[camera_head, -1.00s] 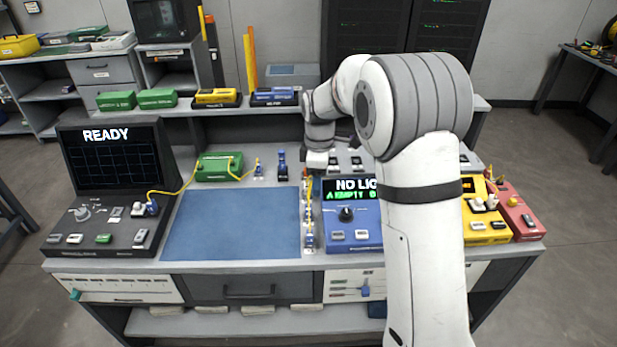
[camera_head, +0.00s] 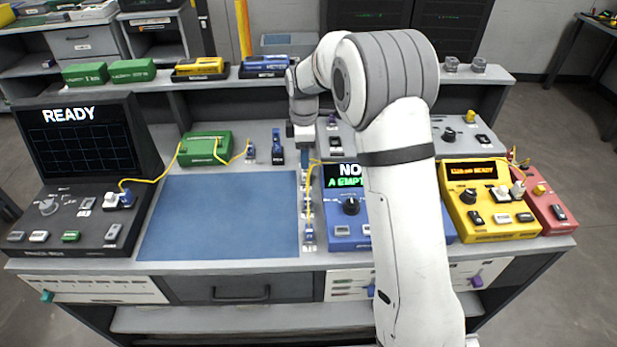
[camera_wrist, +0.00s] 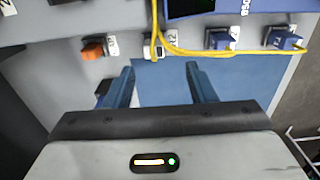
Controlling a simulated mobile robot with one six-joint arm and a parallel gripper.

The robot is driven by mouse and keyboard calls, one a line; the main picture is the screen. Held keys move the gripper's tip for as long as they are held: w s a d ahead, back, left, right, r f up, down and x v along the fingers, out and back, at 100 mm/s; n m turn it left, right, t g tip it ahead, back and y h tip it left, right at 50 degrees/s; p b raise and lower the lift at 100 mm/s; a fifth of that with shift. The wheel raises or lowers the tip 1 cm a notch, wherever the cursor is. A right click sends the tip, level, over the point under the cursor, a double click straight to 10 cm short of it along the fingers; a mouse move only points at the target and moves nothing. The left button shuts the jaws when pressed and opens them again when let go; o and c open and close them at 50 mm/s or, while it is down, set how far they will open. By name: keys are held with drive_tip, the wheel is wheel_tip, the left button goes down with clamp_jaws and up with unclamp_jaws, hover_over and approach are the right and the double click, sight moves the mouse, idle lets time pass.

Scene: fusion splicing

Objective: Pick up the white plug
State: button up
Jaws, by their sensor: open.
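A small white plug (camera_wrist: 157,50) with a yellow cable sits in the row of ports in the wrist view, just beyond my fingertips and roughly centred between them. In the head view another white plug (camera_head: 518,188) stands on the yellow device (camera_head: 489,232), and a white piece (camera_head: 111,200) sits beside a blue plug on the black device. My gripper (camera_wrist: 161,80) is open, its two blue fingers apart with nothing between them. In the head view my gripper (camera_head: 304,157) is over the port strip beside the blue mat, partly hiding it.
Blue plugs (camera_wrist: 221,39) and an orange plug (camera_wrist: 94,49) flank the white one in the row. Yellow cable loops run close by. The blue device (camera_head: 350,232) stands right of the strip, partly behind my arm. The blue mat (camera_head: 220,220) is clear.

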sight(306, 171)
drive_tip(key=f, duration=0.5)
drive_tip(key=f+p, duration=0.1)
drive_tip(key=f, duration=0.1)
drive_tip(key=shift+w+d+f, duration=0.15)
drive_tip(key=shift+w+f, duration=0.25)
drive_tip(key=shift+c, duration=0.2)
